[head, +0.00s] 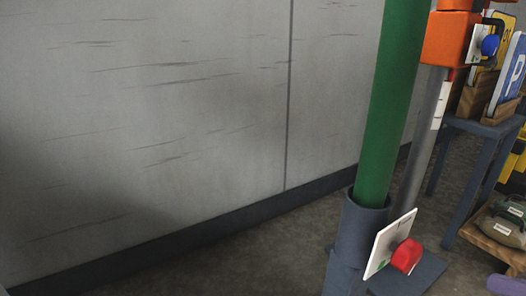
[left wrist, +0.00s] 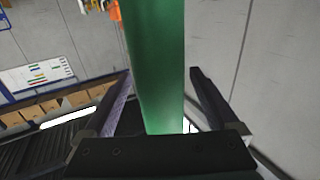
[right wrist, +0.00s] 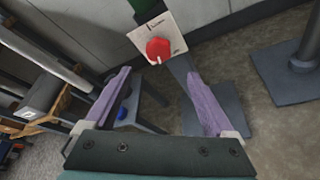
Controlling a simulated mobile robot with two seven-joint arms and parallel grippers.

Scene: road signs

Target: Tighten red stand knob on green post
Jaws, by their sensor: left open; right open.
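The green post (head: 395,90) stands upright in a dark blue-grey socket stand (head: 364,225) in the head view. The red knob (head: 407,256) sits on the stand's side, in front of a white plate (head: 382,245) with markings. In the right wrist view the red knob (right wrist: 158,50) is ahead of my open, empty right gripper (right wrist: 159,74), apart from its purple fingers. Only a purple bit of that gripper (head: 506,285) shows at the head view's lower right corner. My left gripper (left wrist: 160,75) is open, with the green post (left wrist: 155,45) between or just beyond its fingers; contact is unclear.
A grey pole with an orange block (head: 449,38) and blue knob (head: 490,45) stands beside the post. A blue-grey table with signs (head: 508,75) and a low wooden shelf with bags (head: 504,225) are at right. A grey wall (head: 150,120) fills the left.

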